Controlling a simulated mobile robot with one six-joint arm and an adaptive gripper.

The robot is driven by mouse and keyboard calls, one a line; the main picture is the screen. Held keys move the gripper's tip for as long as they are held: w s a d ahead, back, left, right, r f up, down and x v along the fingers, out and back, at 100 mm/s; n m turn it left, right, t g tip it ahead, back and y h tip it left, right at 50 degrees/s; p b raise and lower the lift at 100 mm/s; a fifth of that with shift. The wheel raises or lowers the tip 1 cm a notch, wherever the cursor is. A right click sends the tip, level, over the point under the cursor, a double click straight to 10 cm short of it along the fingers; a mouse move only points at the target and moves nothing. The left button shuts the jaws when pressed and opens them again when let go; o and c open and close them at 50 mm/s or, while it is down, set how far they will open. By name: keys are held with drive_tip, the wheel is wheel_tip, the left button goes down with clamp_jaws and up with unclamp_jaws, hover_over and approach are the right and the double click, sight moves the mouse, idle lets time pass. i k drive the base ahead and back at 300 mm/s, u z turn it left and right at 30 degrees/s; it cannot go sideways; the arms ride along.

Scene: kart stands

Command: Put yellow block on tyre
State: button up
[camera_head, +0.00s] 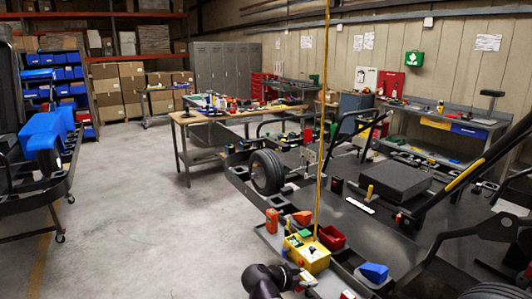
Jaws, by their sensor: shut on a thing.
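The yellow block (313,259) is box-shaped, with small dark and red details on its faces. It is at the bottom middle, above the front edge of the kart stand. My dark arm comes in from the bottom edge, and my gripper (300,278) is at the block's lower left side, shut on it. The fingertips are small and partly hidden. A black tyre (268,172) stands upright on the left end of the kart, well behind and left of the block. Part of another tyre (489,291) shows at the bottom right edge.
A green block (304,233), an orange block (302,217), a red bin (331,238) and a blue block (374,271) are close around the yellow block. Kart bars (470,170) rise at right. Open floor (150,220) lies left.

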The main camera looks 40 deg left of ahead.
sight(266, 151)
drive_tip(key=k, duration=1.35)
drive_tip(key=u, duration=0.4)
drive_tip(key=i, duration=0.5)
drive_tip(key=u, duration=0.7)
drive_tip(key=i, duration=0.5)
drive_tip(key=u, duration=0.6)
drive_tip(key=i, duration=1.35)
drive_tip(key=u, duration=0.05)
